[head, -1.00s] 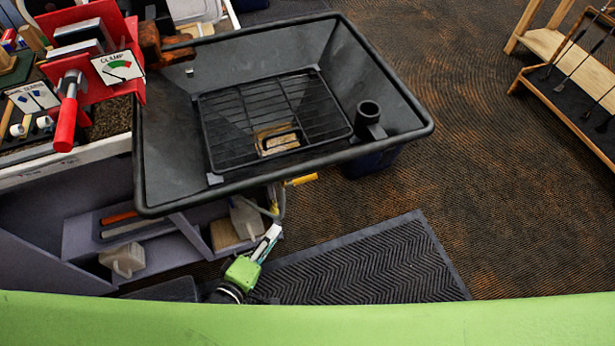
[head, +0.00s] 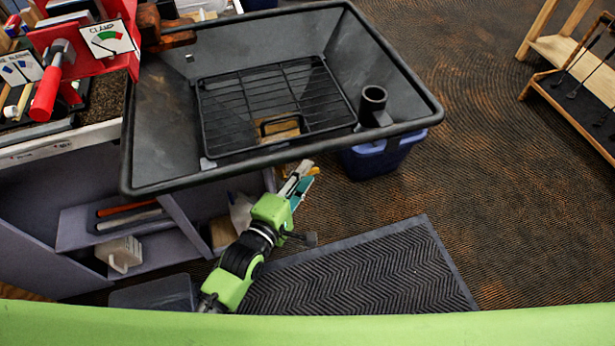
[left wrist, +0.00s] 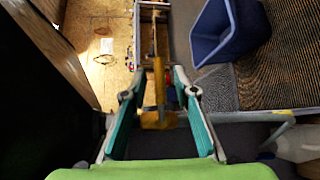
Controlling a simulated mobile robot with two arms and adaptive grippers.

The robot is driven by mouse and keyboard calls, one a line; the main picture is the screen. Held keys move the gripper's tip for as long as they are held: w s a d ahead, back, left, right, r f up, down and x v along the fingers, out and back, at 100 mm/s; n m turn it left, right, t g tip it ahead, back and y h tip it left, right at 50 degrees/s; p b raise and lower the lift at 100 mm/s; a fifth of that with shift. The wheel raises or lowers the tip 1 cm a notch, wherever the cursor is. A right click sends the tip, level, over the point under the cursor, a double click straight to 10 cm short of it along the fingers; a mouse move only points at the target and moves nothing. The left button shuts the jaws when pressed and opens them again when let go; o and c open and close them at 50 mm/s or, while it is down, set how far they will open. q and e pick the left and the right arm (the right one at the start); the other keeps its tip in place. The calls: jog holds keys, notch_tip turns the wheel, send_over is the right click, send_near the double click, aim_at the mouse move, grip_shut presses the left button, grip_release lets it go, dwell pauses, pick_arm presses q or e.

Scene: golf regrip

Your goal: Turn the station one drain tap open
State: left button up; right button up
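The drain tap's yellow handle (left wrist: 158,85) shows in the left wrist view, between my two teal-padded fingers, with a gap on each side. In the head view only a small yellow bit of the handle (head: 313,171) shows beside the fingertips, under the front edge of the black tub (head: 290,157). My left gripper (head: 300,178) is open around the handle; its fingers also show in the left wrist view (left wrist: 156,100). The tap's body and most of its pipe are hidden under the tub. My right gripper is not in view.
A blue bin (head: 385,157) stands on the floor under the tub's right side. A purple-grey shelf unit (head: 70,240) with a white jug (head: 122,254) is at left. A ridged black mat (head: 360,273) lies in front.

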pick_arm(q)
jog(key=shift+x, duration=0.85)
grip_shut()
